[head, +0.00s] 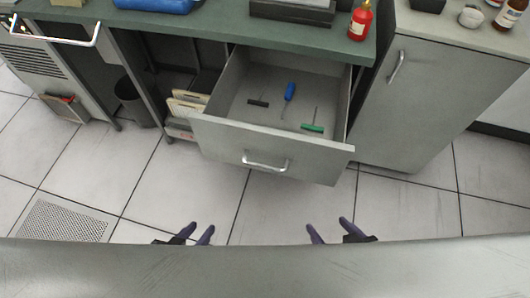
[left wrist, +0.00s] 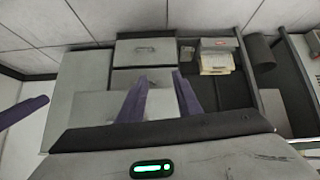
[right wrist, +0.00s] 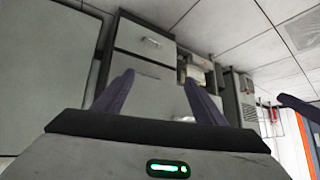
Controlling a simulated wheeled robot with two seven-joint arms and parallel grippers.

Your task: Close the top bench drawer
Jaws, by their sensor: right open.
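The top bench drawer (head: 225,137) is pulled out from under the green bench top (head: 230,30) in the head view. Its grey front carries a metal bar handle (head: 265,164). Inside lie a blue-handled tool (head: 290,92), a green-handled tool (head: 312,128) and a dark-handled tool (head: 258,102). My left gripper (head: 200,228) is open and empty, in front of the drawer and to its left, apart from it. My right gripper (head: 327,224) is open and empty, in front of the drawer's right part, also apart. Both wrist views show spread fingers with nothing between them.
A red bottle (head: 361,20) stands at the bench top's right corner, beside a dark tray (head: 292,12). A grey cabinet (head: 425,100) stands to the right. A black bin (head: 133,105) is on the left. The tiled floor before the drawer is clear.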

